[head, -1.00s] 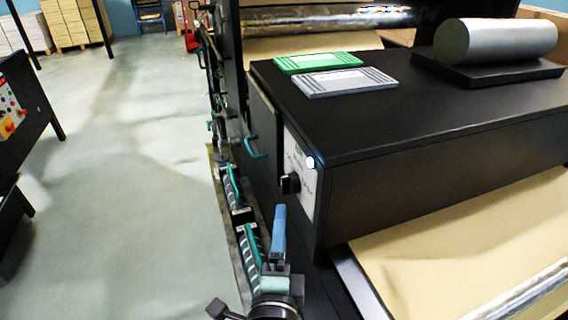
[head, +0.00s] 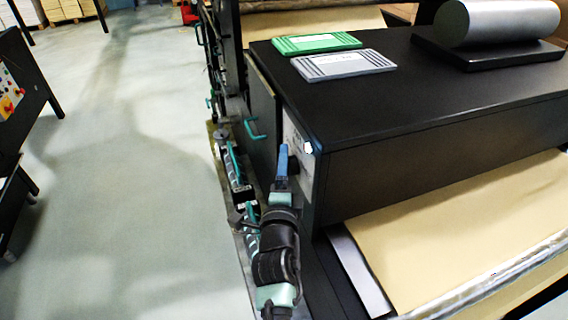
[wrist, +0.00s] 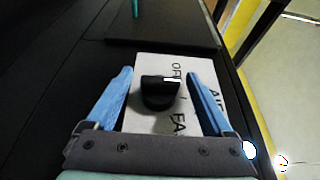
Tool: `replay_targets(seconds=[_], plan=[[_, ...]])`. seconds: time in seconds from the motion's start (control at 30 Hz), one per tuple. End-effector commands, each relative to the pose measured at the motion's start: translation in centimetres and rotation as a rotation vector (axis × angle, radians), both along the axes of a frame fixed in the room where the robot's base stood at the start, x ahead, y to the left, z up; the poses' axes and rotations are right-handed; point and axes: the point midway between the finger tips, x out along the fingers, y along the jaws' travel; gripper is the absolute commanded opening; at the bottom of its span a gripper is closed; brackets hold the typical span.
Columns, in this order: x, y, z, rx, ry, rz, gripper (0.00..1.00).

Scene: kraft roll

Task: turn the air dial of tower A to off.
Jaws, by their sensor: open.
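The air dial (wrist: 160,93) is a black knob with a white mark on a white label plate (wrist: 206,72). The plate carries partly readable black lettering, "OFF", "AIR" and "FA". My gripper (wrist: 160,80) is open, with one blue finger on each side of the dial and a gap to each. I cannot tell how far the fingertips stand from the plate. In the head view my gripper (head: 283,156) is at the side face of the black machine housing (head: 430,150) and hides the dial; part of the label plate (head: 297,150) shows beside it.
A green board (head: 316,43) and a grey board (head: 343,65) lie on top of the housing, with a grey roll (head: 497,22) on a black base. Teal handles (head: 254,131) stick out along the machine's side. Open floor (head: 120,180) lies to the left.

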Motion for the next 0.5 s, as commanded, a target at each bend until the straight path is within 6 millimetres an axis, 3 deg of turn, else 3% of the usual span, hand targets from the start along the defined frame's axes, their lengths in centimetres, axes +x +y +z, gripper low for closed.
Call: replay_targets(seconds=[0.4, 0.5], plan=[[0.59, -0.10, 0.00, -0.001, 0.000, -0.001, 0.86], [0.59, -0.09, 0.00, -0.001, 0.000, -0.001, 0.68]])
